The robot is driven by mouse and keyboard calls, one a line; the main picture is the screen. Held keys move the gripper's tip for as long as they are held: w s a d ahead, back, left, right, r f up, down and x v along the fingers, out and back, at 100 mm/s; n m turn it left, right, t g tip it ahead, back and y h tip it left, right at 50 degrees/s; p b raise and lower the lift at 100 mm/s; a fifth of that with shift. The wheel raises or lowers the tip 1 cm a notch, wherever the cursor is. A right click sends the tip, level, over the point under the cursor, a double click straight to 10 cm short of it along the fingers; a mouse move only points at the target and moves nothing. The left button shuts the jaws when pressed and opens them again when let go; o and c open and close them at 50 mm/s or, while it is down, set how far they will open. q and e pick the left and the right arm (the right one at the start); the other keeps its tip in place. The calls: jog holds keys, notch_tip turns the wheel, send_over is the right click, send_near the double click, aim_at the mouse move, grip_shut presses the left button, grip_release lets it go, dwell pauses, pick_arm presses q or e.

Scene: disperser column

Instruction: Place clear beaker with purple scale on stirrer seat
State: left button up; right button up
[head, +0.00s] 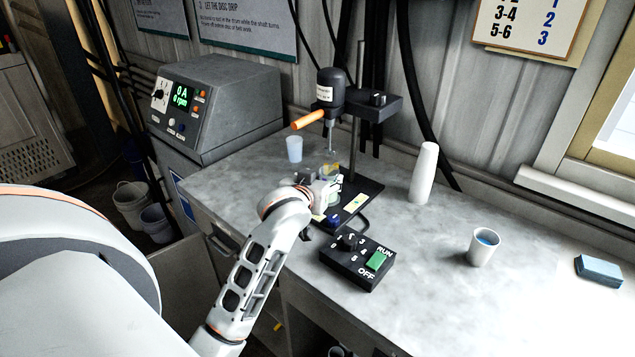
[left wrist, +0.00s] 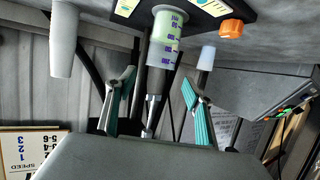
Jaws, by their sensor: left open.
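The clear beaker with the purple scale (left wrist: 165,36) appears upside down in the left wrist view, with its base at the dark stirrer base (left wrist: 205,8) and the stirrer shaft over its mouth. In the head view the beaker (head: 334,198) is partly hidden by my left gripper (head: 324,181), low at the stirrer stand. My left gripper (left wrist: 158,80) is open, with its two teal fingers apart, one toward each side of the beaker; I see no grip on it. Whether the beaker sits fully in the seat cannot be told. My right gripper is not in view.
The stirrer motor (head: 331,92) with its orange handle hangs above. A translucent cup (head: 294,149) stands left, a white cup stack (head: 424,172) right. A control box (head: 357,262) lies in front.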

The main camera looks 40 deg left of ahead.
pick_arm(q)
jog(key=shift+v, duration=1.95)
